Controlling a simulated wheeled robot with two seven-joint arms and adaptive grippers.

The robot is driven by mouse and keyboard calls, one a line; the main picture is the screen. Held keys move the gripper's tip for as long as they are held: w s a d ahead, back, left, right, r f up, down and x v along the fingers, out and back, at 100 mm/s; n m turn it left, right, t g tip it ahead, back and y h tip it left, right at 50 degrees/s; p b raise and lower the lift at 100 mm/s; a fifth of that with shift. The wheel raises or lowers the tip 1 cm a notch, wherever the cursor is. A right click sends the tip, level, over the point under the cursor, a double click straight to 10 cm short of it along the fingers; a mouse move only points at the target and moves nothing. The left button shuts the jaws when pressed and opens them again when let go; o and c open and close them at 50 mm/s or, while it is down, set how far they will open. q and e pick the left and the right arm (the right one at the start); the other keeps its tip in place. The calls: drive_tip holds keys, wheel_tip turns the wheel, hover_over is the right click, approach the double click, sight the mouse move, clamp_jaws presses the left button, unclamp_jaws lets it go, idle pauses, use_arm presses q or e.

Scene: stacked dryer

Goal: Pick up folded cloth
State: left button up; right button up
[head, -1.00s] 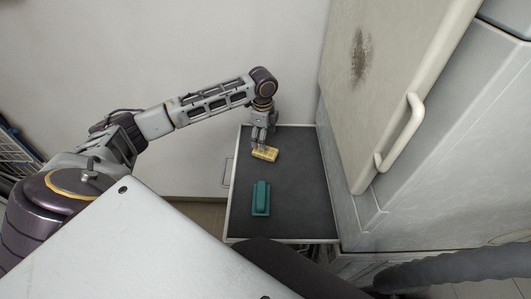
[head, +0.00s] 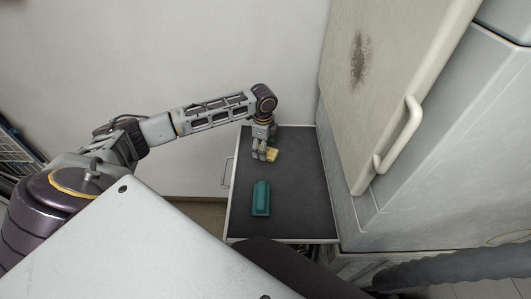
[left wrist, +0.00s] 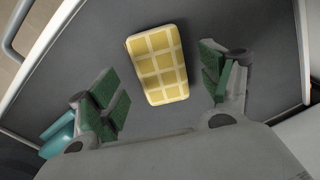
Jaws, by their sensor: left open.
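The folded cloth is a small yellow checked block. It lies on the dark tray surface in the head view (head: 272,155), partly hidden by my left gripper, and in full in the left wrist view (left wrist: 158,64). My left gripper (head: 264,154) points down at the cloth. In the left wrist view its green-padded fingers (left wrist: 163,90) are open, one on each side of the cloth, with gaps between. The cloth sits slightly tilted between them, reaching beyond the fingertips. My right gripper is not in view.
The light dryer cabinet with a handle (head: 404,130) rises right beside the tray. A white wall lies behind and left. The tray's right side is clear.

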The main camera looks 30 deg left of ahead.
use_arm(q)
drive_tip(key=shift+f, duration=1.3)
drive_tip(key=c, duration=1.2)
drive_tip(key=shift+o, duration=0.2)
wheel_tip(320, 180, up, 10)
